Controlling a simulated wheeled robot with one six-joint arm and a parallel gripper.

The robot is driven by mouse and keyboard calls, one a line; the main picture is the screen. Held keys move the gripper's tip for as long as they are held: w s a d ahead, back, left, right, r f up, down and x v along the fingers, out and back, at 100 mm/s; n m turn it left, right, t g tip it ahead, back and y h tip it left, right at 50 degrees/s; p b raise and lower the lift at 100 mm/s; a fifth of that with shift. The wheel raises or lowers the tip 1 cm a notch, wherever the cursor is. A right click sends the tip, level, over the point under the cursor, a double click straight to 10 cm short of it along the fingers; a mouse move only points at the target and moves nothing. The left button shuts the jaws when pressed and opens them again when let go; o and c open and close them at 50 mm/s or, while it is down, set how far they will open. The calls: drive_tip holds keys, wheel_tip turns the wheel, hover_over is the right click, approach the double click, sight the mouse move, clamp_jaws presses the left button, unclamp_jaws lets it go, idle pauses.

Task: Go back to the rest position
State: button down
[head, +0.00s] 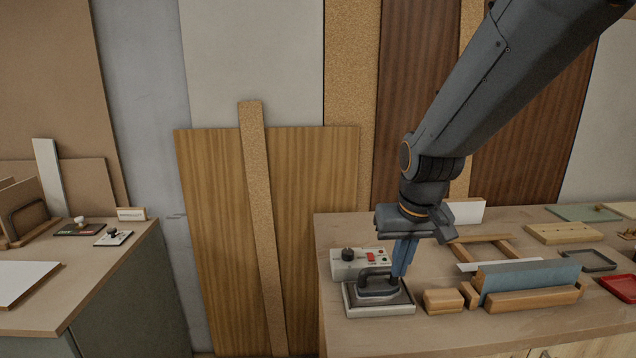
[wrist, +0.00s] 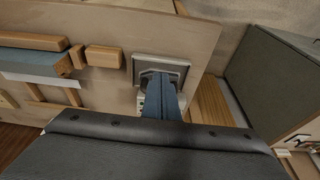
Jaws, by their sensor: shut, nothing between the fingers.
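My gripper (head: 402,262) hangs down over the right bench, its blue fingers together with nothing between them. The fingertips are close by the handle of a dark iron (head: 377,287), at its right side. I cannot tell whether they touch it. The iron rests on a grey square stand (head: 398,309) near the bench's front left. In the wrist view my gripper (wrist: 164,85) points at the stand (wrist: 182,66), and its fingers hide much of the iron.
A control box (head: 345,264) with a red switch stands just behind the iron. A wooden block (head: 443,301) and a blue-grey board (head: 530,279) in wooden holders lie to the right. Tall veneer panels (head: 215,200) lean behind. A gap separates the left bench (head: 100,270).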

drive_tip(key=s+d+f+g+b, duration=0.1)
drive_tip(key=s+d+f+b, duration=0.1)
drive_tip(key=s+f, duration=0.8)
drive_tip(key=shift+s+d+f+m+g, duration=0.2)
drive_tip(key=shift+s+d+m+g, duration=0.15)
drive_tip(key=shift+s, duration=0.45)
